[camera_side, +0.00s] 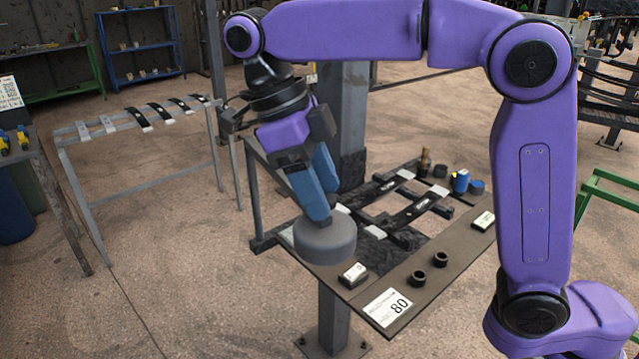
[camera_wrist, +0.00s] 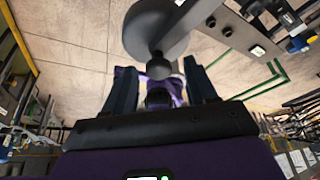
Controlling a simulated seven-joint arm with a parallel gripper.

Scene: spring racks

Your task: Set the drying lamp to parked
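The drying lamp is most likely the round dark grey head (camera_side: 325,243) at the left end of the workbench. In the wrist view its wide grey disc (camera_wrist: 150,30) shows with a short stem and a rounded knob. My gripper (camera_side: 318,212) points down with its blue fingers just above the lamp head. In the wrist view the fingers of my gripper (camera_wrist: 160,80) stand apart with the knob between them. Gaps show on both sides, so they do not seem to grip it.
The bench (camera_side: 420,265) holds dark strips on a rack, two black rings (camera_side: 429,268), a small white-topped box (camera_side: 353,274), a brown bottle (camera_side: 425,162) and a blue can (camera_side: 460,181). A grey post (camera_side: 343,110) rises behind. A strip rack (camera_side: 140,120) stands left.

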